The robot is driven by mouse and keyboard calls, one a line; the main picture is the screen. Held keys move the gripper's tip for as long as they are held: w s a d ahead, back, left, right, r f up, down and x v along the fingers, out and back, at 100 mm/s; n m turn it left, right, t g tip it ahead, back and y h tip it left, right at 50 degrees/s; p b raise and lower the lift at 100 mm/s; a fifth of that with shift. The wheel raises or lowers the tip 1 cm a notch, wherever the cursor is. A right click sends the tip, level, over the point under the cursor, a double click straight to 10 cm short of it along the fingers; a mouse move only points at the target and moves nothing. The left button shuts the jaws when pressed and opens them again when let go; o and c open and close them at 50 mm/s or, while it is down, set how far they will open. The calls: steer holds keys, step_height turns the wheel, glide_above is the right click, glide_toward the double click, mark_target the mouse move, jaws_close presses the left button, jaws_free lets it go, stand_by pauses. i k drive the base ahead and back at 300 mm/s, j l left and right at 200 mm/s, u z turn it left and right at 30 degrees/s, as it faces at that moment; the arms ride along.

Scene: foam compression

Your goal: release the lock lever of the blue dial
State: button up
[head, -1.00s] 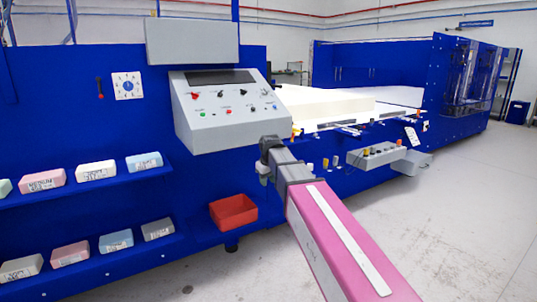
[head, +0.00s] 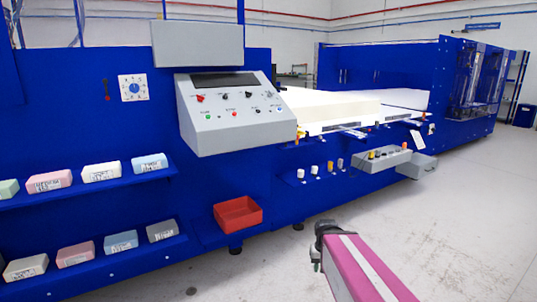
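The blue dial (head: 134,88) sits on a white square plate on the blue machine panel, at the upper left of the head view. My gripper (head: 318,246) is at the lower right, in front of the machine and far from the dial and lever. Its fingers are too small and turned away to show whether they are open.
A grey control console (head: 232,112) with knobs and buttons juts out right of the dial. Below are two blue shelves (head: 90,190) with several labelled foam blocks. A red bin (head: 238,213) sits low in the middle. The grey floor (head: 450,200) at right is open.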

mark_target(105, 81)
steer(key=u, duration=1.65)
